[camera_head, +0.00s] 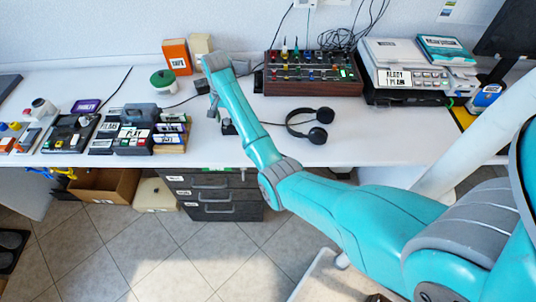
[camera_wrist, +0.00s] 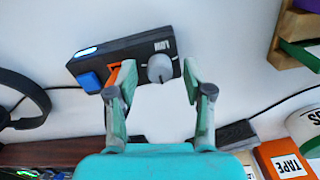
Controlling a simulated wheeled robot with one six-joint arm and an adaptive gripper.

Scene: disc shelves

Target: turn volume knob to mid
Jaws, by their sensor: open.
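A small black box (camera_wrist: 125,62) lies on the white worktop in the wrist view. It carries a round grey knob (camera_wrist: 160,68), a blue button (camera_wrist: 89,82), a lit white strip and a small label too blurred to read. An orange part of it shows beside my left finger. My gripper (camera_wrist: 155,70) is open, with one finger on each side of the knob. I cannot tell whether either finger touches it. In the head view my gripper (camera_head: 214,108) hangs low over the worktop, and the black box (camera_head: 229,128) is partly hidden by my arm.
Black headphones (camera_head: 318,135) lie to the right of the box. A mixer (camera_head: 313,88) stands behind. An orange box (camera_head: 177,57) and a green-topped round container (camera_head: 163,80) stand at the back left. Boxed items (camera_head: 135,138) lie to the left. Worktop between them is clear.

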